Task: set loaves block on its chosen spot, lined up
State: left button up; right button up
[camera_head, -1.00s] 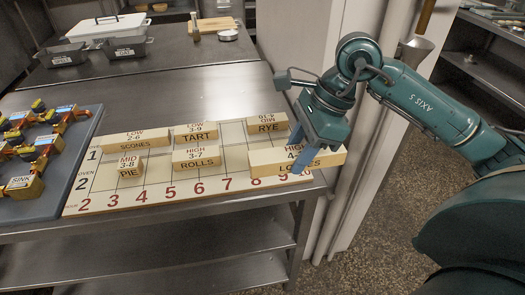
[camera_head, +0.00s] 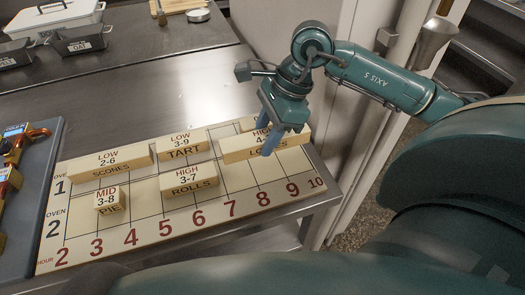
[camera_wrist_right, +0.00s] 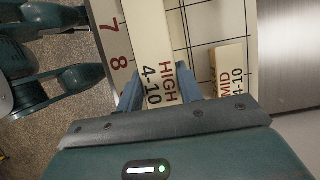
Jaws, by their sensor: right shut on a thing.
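The loaves block (camera_head: 264,150) is a long pale wooden block marked HIGH 4-10. My right gripper (camera_head: 273,142) is shut across it, with blue fingers on its two long sides. The block is over the right part of the numbered board (camera_head: 225,210), roughly lengthwise along the hour columns. Whether it touches the board is unclear. In the right wrist view, the loaves block (camera_wrist_right: 152,50) runs up from between the fingers (camera_wrist_right: 160,90), with hours 7 and 8 to its left. A block marked MID 4-10 (camera_wrist_right: 230,70) lies to its right, apart. My left gripper is not in view.
Scones (camera_head: 110,165), tart (camera_head: 184,146), rolls (camera_head: 188,185) and pie (camera_head: 110,200) blocks stand on the board. A blue tray (camera_head: 35,185) is left of it. Bare oven 2 cells show below the loaves block, near hours 7 to 9. The table edge is close at the right.

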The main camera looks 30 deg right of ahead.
aim_at(265, 165)
jog(key=shift+f, duration=0.9)
notch_tip(265, 165, down, 4)
jog(key=shift+r, duration=0.15)
jog(key=shift+f, duration=0.25)
jog(key=o, duration=1.1)
jog(key=shift+r, duration=0.1)
jog(key=shift+c, duration=0.2)
